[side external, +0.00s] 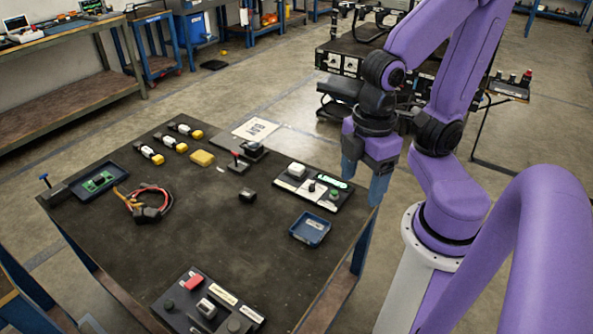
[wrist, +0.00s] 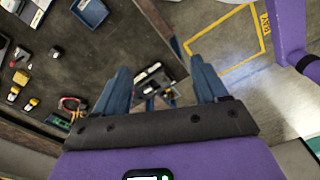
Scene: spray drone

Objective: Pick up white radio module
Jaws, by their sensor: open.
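A small white block (side external: 297,170), which looks like the white radio module, sits on a black panel (side external: 323,204) near the table's right edge in the side view. My gripper (side external: 364,173) is raised to the right of this panel, around the table edge, apart from the block. In the wrist view the fingers (wrist: 160,85) are spread with nothing held between them. The black panel shows only partly at the top left of the wrist view (wrist: 25,20); I cannot make out the white block clearly there.
A blue tray (side external: 310,243) lies in front of the panel. A joystick (side external: 237,165), a dark cube (side external: 247,195) and a yellow block (side external: 202,158) lie to its left. A cable bundle (side external: 150,203) and another black panel (side external: 180,303) lie farther off.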

